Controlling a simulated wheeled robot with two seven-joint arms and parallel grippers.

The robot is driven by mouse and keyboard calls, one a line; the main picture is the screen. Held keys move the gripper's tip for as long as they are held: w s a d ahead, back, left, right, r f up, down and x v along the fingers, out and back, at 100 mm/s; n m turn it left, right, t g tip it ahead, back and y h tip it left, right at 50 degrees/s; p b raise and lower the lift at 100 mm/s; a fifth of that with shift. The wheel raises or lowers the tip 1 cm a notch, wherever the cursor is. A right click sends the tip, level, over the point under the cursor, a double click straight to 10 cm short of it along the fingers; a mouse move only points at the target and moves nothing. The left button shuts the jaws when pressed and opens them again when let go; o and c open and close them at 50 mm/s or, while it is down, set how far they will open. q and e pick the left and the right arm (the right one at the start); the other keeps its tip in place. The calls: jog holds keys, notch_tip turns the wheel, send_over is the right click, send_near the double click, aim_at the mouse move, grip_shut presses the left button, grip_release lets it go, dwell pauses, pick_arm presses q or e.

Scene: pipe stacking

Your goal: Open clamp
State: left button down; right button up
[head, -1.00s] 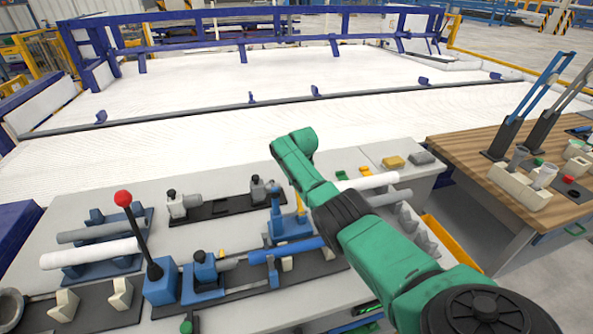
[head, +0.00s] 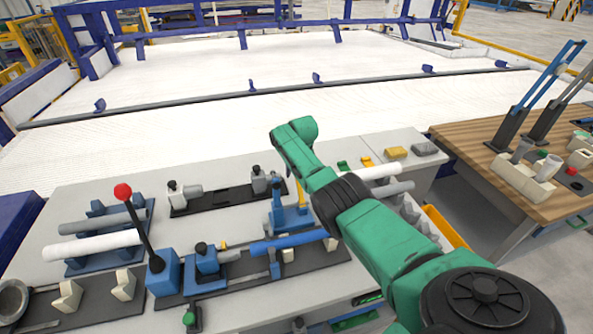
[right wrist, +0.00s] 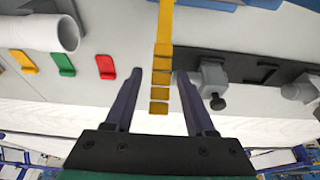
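The clamp (head: 278,215) is a blue device with an upright yellow handle (head: 301,193), at the middle of the bench in the head view. A blue pipe (head: 290,243) lies just in front of it. In the right wrist view the ridged yellow handle (right wrist: 163,50) reaches down between the two dark fingers of my right gripper (right wrist: 159,76). The fingers are apart, with gaps on both sides of the handle. In the head view my green right arm hides the gripper. My left gripper is not in view.
A black-railed fixture with grey clamps (head: 222,199) lies left of the clamp. A red-knobbed lever (head: 122,192) stands further left, near white and grey pipes on a blue rack (head: 135,263). A wooden table (head: 470,150) stands at right.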

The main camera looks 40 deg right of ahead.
jog(key=shift+s+a+r+p, duration=0.1)
jog(key=shift+r+p, duration=0.35)
jog(key=shift+r, duration=0.05)
jog(key=p+v, duration=0.2)
jog(key=shift+r, duration=0.35)
notch_tip(320, 180, up, 10)
jog(key=b, duration=0.2)
send_over(301, 190)
jog(key=shift+r, duration=0.1)
